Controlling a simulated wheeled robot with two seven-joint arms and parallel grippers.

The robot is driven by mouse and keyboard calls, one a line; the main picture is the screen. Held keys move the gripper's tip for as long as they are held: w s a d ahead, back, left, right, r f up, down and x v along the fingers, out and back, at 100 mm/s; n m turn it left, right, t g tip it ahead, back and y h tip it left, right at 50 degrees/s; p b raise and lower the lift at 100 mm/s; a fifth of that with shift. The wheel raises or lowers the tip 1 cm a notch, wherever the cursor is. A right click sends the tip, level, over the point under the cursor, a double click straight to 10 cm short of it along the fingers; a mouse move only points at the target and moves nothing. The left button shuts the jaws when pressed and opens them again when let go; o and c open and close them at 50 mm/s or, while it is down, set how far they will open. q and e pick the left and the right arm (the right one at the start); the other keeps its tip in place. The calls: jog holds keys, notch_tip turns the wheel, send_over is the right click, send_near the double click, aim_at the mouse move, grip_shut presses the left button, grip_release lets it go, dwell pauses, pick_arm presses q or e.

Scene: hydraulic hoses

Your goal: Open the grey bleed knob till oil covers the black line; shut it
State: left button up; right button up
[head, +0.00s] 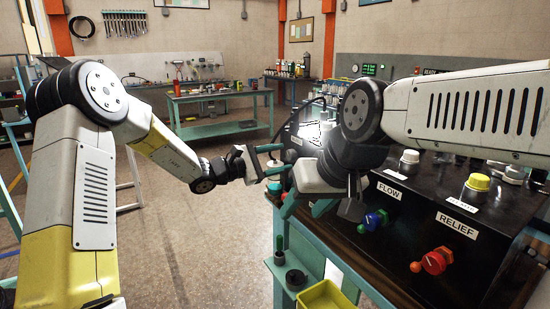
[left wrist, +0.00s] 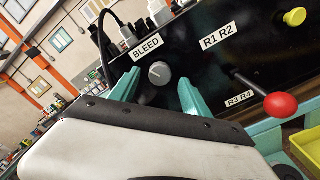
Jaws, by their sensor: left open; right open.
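The grey bleed knob (left wrist: 158,72) sits on the black panel below the BLEED label (left wrist: 146,46) in the left wrist view. My left gripper (head: 272,160) is open, its teal fingers in front of the panel's left end. In the left wrist view the fingers (left wrist: 160,80) stand on either side of the knob, with a gap to each. The knob cannot be made out in the head view. My right gripper (head: 306,207) is open and points down at the bench's front edge, holding nothing visible. I cannot make out the oil or a black line.
The black panel carries a blue FLOW knob (head: 373,220), a red RELIEF knob (head: 435,262) and a yellow cap (head: 477,182). A red ball-ended lever (left wrist: 280,104) sticks out right of the bleed knob. A yellow-green bin (head: 326,297) is at the bench's front. Open floor lies left.

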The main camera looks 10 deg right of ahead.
pick_arm(q)
jog(key=shift+v, duration=2.75)
dwell(5.2)
